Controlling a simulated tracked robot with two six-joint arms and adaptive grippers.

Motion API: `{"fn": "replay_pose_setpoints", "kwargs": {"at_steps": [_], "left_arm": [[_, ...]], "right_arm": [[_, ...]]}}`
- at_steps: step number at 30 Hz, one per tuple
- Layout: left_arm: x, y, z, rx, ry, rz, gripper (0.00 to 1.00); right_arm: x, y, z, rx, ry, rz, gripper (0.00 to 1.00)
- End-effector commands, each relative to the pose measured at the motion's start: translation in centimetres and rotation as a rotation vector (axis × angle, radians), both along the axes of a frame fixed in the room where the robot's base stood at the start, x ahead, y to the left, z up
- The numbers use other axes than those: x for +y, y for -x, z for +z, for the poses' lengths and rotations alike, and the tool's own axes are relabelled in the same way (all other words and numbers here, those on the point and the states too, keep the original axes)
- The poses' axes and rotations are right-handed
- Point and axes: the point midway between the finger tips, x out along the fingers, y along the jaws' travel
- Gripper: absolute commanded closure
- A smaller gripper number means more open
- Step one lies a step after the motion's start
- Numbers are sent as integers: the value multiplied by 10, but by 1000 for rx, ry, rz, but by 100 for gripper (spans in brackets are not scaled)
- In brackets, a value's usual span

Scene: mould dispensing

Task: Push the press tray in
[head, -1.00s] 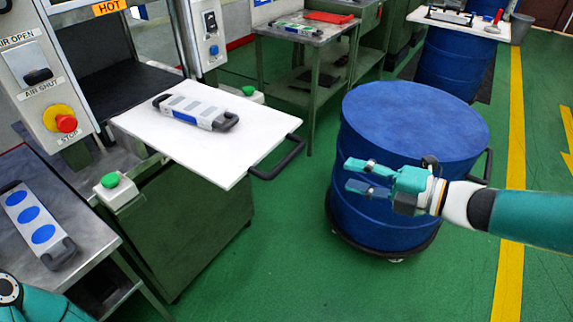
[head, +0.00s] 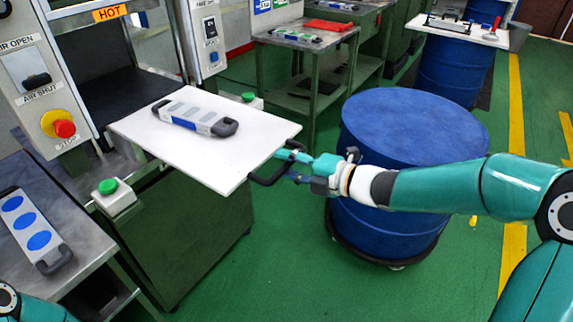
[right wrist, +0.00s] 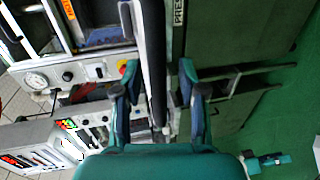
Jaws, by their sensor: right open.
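The white press tray (head: 232,172) sticks out of the press, flat, with a grey mould (head: 190,116) with black end handles lying on it. The tray's black handle (head: 264,180) is on its right edge. My right gripper (head: 290,165) is at this handle, open, its fingers on either side of the bar. In the right wrist view the dark handle bar (right wrist: 154,60) runs between the two open fingers of my right gripper (right wrist: 158,100). My left gripper is out of view; only a bit of my left arm shows at the lower left.
The press opening (head: 115,95) is behind the tray. A green button box (head: 112,195) is beside the tray's near edge. A blue drum (head: 415,125) stands to the right. A second mould (head: 35,228) lies on the left side table.

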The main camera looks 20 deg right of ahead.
Motion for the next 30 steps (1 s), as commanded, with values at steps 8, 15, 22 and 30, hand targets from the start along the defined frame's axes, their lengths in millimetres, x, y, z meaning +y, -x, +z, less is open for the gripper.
{"fn": "replay_pose_setpoints", "kwargs": {"at_steps": [8, 15, 22, 30], "left_arm": [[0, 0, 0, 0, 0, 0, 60], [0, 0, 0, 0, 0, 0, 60], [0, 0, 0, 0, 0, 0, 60], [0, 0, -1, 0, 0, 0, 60]], "right_arm": [[2, -2, 0, -1, 0, 0, 59], [2, -2, 0, -1, -1, 1, 94], [2, -1, -1, 1, 0, 1, 100], [2, -2, -2, 2, 0, 0, 100]]}}
